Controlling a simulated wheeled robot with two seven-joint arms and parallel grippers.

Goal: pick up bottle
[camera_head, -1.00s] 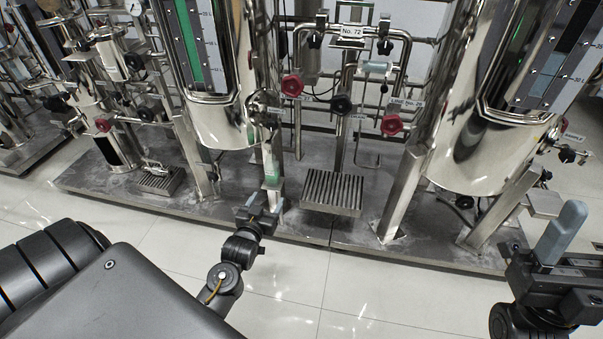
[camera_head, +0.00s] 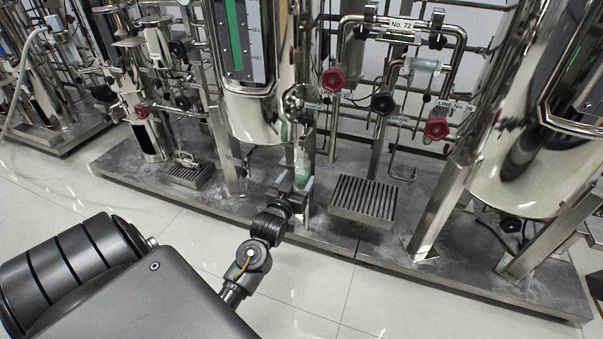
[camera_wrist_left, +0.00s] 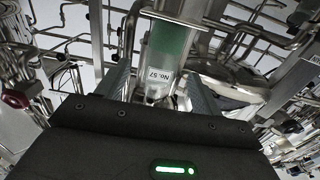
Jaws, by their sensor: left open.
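The bottle (camera_head: 303,166) has green contents and stands under the left steel tank, at the far side of my left gripper. In the left wrist view the bottle (camera_wrist_left: 167,50) carries a label reading No. 57 and sits between the two fingers. My left gripper (camera_head: 295,184) is open around or just in front of the bottle; whether the fingers touch it is not clear. It also shows in the left wrist view (camera_wrist_left: 160,92). My right gripper is out of view.
A ridged grate block (camera_head: 362,200) stands to the right of the bottle on the grey skid base (camera_head: 330,235). A steel tank (camera_head: 255,115) hangs close above. Red valve knobs (camera_head: 333,80) and pipes lie behind. The tiled floor in front is clear.

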